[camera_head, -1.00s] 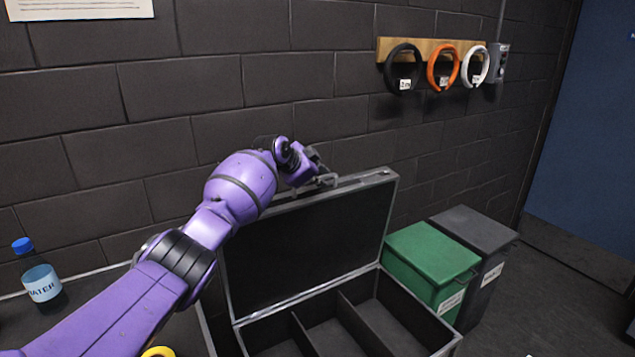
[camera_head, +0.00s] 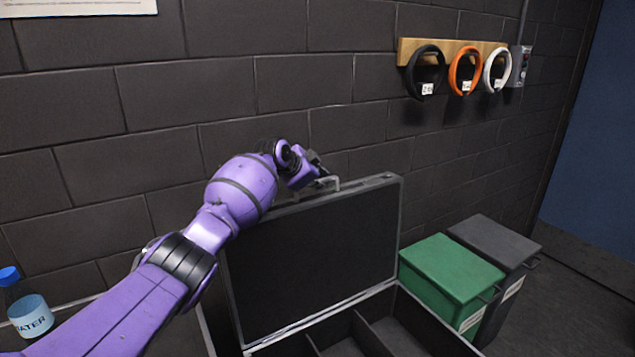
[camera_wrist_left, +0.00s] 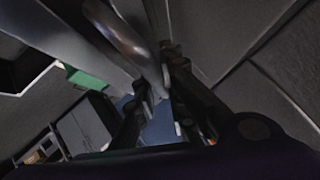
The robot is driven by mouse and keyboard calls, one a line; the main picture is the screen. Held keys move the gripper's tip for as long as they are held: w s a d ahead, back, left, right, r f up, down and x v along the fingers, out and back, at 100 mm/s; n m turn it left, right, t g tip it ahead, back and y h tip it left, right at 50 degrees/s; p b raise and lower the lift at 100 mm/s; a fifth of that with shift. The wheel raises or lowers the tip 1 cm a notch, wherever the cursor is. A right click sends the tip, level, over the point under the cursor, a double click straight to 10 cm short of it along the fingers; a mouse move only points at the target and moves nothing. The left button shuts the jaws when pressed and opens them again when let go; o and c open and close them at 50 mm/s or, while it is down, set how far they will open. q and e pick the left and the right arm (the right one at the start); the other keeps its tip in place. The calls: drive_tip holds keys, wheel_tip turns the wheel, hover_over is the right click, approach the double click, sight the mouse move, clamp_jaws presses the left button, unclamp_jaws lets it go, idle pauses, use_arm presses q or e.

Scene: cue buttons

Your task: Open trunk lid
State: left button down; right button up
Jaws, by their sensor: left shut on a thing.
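The trunk is a dark case with silver metal edges, and its lid (camera_head: 315,250) stands raised, close to upright, in the head view. Its lower part (camera_head: 400,325) shows dividers and open compartments. A metal handle sits on the lid's top edge. My left gripper (camera_head: 326,181) is at that handle, shut on it. In the left wrist view my gripper's dark fingers (camera_wrist_left: 155,105) close around a shiny metal bar, the handle (camera_wrist_left: 118,32). The fingertips are small and partly hidden in the head view. My right gripper is not in view.
A green bin (camera_head: 452,275) and a dark grey bin (camera_head: 495,250) stand right of the trunk. A water bottle (camera_head: 25,308) stands at the left. Headband-like rings (camera_head: 465,72) hang on a wall rack. The brick wall (camera_head: 230,90) is close behind the lid.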

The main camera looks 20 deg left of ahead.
use_arm(q)
drive_tip(key=shift+d, duration=0.15)
drive_tip(key=c, duration=1.8)
unclamp_jaws()
drive_tip(key=shift+s, duration=0.1)
drive_tip(key=v, duration=1.2)
